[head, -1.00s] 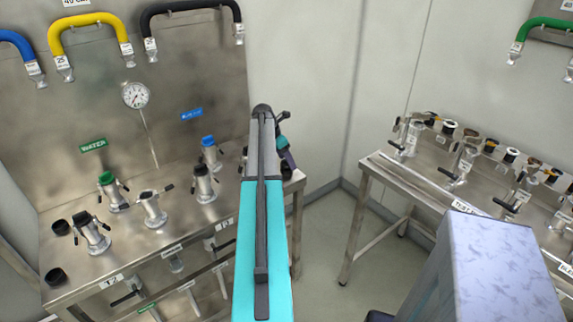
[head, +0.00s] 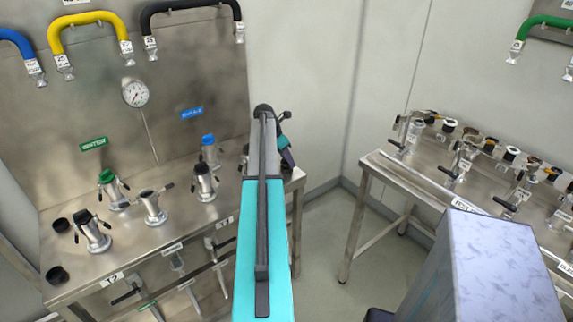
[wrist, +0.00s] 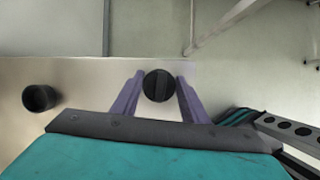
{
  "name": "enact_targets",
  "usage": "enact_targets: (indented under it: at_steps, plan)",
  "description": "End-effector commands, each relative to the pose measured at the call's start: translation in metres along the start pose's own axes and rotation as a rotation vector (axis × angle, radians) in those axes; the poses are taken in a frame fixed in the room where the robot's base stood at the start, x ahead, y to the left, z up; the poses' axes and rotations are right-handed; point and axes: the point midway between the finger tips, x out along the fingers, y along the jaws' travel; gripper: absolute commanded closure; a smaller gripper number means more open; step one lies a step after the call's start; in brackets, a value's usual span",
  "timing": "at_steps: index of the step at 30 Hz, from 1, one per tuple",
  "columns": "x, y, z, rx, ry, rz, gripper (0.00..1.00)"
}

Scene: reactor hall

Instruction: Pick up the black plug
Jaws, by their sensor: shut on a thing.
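The black plug (wrist: 158,86) is a round dark cap with a raised bar across it, seen end-on in the wrist view. It sits between the two purple fingers of my gripper (wrist: 159,78), which is shut on it. The steel table top lies behind it; I cannot tell whether the plug is clear of the surface. In the head view my arm hides the plug and most of the gripper; only a bit of purple finger (head: 287,157) shows at the table's right end.
Another black cap (wrist: 40,98) is on the table, left in the wrist view. The left steel table (head: 125,250) holds several valve fittings and two dark caps at its left. A second table (head: 400,175) with fittings stands right. Floor (head: 330,230) lies between them.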

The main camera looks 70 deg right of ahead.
Motion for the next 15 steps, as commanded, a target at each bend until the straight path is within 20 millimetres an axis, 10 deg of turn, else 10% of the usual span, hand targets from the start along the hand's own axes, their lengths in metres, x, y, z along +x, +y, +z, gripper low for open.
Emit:
enact_targets:
  at_steps: [15]
  plan:
    - [-0.0089, 0.0004, 0.0037, 0.0, 0.0, 0.0, 0.81]
